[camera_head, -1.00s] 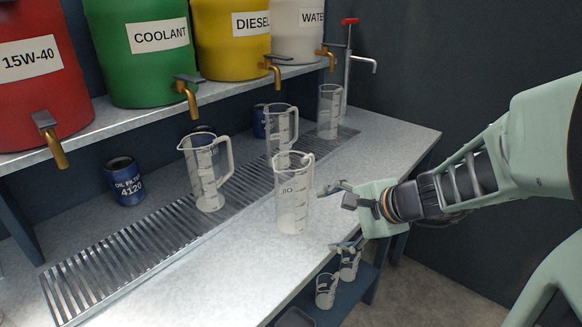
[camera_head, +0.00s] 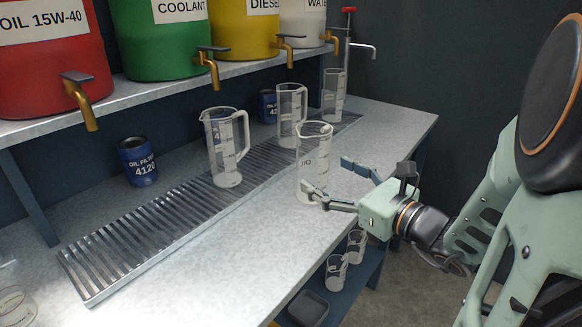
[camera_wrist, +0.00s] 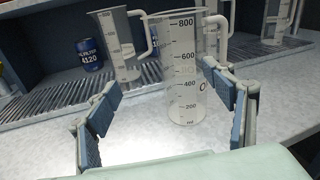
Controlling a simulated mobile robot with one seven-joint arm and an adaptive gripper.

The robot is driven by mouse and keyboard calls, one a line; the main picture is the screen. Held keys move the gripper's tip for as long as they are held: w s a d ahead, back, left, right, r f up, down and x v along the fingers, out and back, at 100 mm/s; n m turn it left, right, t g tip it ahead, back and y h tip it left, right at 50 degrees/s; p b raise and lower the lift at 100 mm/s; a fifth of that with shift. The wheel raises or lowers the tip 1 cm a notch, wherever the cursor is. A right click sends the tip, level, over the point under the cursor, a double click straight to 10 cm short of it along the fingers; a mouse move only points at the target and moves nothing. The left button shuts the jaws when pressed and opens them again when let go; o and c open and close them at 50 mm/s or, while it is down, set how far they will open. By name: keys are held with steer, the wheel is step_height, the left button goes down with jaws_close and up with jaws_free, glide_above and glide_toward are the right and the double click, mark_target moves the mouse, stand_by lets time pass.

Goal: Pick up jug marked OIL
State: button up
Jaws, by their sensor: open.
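The jug marked OIL (camera_head: 313,158) is a clear measuring jug standing upright on the bench near its front edge. Its lettering shows in reverse through the wall in the head view. In the wrist view the jug (camera_wrist: 185,75) stands ahead, nearer the right finger, its graduations facing me. My gripper (camera_head: 330,178) is open, with its fingers spread beside the jug on the front side; one fingertip overlaps the jug's lower part in the head view. In the wrist view the gripper (camera_wrist: 165,105) has blue pads left and right, with nothing gripped. Contact cannot be told.
Other clear jugs stand on the drain grate (camera_head: 150,240), one at left (camera_head: 224,150) and one behind (camera_head: 290,115). A blue oil filter (camera_head: 138,161) is further left. Taps hang from the drums' shelf. Small jugs (camera_head: 336,272) sit below the bench.

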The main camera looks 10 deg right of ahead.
mark_target(323, 164)
steer(key=shift+w+d+f+m+t+h+b, duration=0.25)
steer(key=shift+w+d+m, duration=0.1)
steer(key=shift+d+m, duration=0.2)
steer(key=shift+w+d+f+m+t+h+b, duration=0.15)
steer(key=shift+w+d+m+t+b, duration=0.2)
steer(key=shift+d, duration=0.3)
steer(key=x, duration=0.4)
steer(key=shift+w+a, duration=0.1)
steer(key=shift+w, duration=0.15)
steer(key=shift+f+b+x, duration=0.2)
steer(key=shift+b+x, duration=0.55)
steer(key=shift+x, duration=2.05)
steer(key=shift+c, duration=0.2)
steer(key=c, duration=1.3)
